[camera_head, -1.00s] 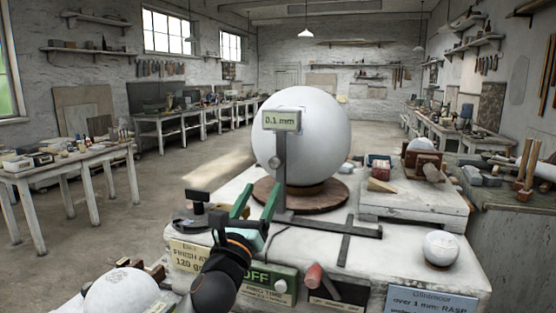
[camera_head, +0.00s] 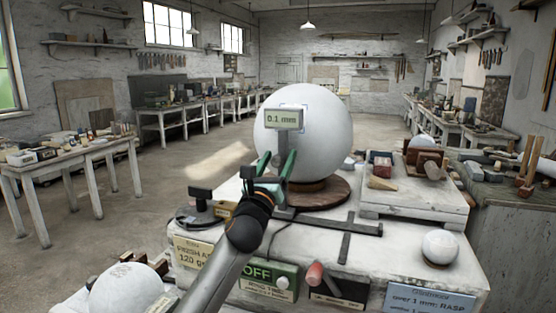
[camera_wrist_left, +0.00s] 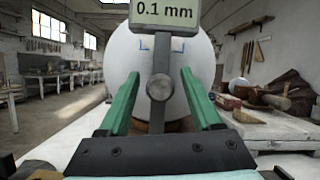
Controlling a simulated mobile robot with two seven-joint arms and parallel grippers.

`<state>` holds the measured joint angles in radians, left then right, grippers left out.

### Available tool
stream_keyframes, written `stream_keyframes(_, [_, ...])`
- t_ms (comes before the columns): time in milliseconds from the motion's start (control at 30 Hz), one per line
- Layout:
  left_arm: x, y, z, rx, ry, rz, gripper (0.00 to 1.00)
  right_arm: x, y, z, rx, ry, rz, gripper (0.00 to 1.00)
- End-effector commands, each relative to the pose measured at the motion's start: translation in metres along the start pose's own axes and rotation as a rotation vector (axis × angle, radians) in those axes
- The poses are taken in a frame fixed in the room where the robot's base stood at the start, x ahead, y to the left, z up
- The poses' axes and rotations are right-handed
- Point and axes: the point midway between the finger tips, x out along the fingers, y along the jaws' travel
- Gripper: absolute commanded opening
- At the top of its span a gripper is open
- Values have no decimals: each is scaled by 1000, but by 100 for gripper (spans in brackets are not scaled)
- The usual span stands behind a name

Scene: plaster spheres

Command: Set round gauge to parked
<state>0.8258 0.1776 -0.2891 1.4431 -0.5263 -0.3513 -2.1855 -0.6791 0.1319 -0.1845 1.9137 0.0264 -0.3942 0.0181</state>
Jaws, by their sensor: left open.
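The round gauge is a dark upright post with a display (camera_head: 283,119) reading 0.1 mm. It stands in front of a large white plaster sphere (camera_head: 325,130) on a round wooden turntable (camera_head: 325,195). In the left wrist view, the gauge's round grey knob (camera_wrist_left: 159,86) lies between the fingers as pictured. My left gripper (camera_head: 276,160) has green fingers, spread open, one on each side of the post. In the left wrist view, the open fingers (camera_wrist_left: 159,88) show a gap on both sides of the knob. My right gripper is not in view.
A dark T-shaped rail (camera_head: 346,236) lies on the white bench. The bench front has a green OFF panel (camera_head: 258,270) and a red handle (camera_head: 315,275). A small white sphere (camera_head: 440,246) sits at right. A raised white slab (camera_head: 415,200) carries blocks and a wooden tool.

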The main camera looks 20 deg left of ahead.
Motion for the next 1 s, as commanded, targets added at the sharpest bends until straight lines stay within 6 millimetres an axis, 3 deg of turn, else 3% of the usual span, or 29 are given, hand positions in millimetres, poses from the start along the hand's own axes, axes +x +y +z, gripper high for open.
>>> stream_keyframes(167, [0,0,0,0,0,0,63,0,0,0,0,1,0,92])
stream_keyframes(733, [0,0,0,0,1,1,0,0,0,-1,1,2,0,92])
stream_keyframes(1000, [0,1,-1,1,1,1,0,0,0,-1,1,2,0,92])
